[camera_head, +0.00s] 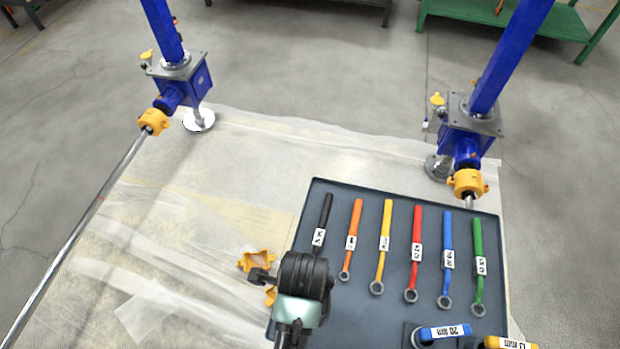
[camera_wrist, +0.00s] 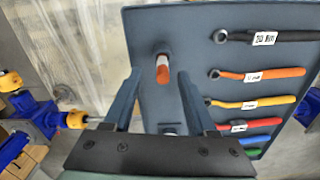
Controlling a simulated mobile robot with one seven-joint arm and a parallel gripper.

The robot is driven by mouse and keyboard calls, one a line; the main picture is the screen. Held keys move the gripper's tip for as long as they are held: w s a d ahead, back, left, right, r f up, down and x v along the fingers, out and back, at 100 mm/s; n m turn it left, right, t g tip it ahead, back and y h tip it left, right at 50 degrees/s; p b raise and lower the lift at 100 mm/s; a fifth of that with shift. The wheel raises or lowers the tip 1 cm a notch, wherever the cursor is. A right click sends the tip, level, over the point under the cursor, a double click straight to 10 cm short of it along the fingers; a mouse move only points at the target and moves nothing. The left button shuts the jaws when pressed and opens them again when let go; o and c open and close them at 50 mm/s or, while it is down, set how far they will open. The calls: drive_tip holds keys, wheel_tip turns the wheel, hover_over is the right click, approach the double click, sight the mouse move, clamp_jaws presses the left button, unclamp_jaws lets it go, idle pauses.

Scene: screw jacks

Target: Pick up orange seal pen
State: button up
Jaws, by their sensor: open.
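The orange seal pen (camera_wrist: 162,70) shows in the wrist view as a short orange body with a whitish end, at the dark tray (camera_wrist: 145,25). It lies between the two fingertips of my gripper (camera_wrist: 159,76) in the picture. My gripper is open and I see no finger closed on the pen. How far the fingertips are above it I cannot tell. In the head view my gripper (camera_head: 262,278) is partly hidden by my wrist, at the tray's left edge. The pen is not visible there.
Several labelled wrenches lie in a row on the tray, including an orange wrench (camera_head: 352,240) and a black wrench (camera_head: 322,220). Yellow-orange coupling parts (camera_head: 257,260) lie left of the tray. Two blue screw jacks (camera_head: 182,80) (camera_head: 468,130) stand behind. A long shaft (camera_head: 85,218) runs along the left.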

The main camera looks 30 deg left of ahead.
drive_tip(key=shift+w+d+f, duration=0.15)
drive_tip(key=shift+f, duration=1.4)
drive_tip(key=shift+w+d+f, duration=0.1)
drive_tip(key=shift+f, duration=1.4)
drive_tip(key=shift+c, duration=0.2)
clamp_jaws()
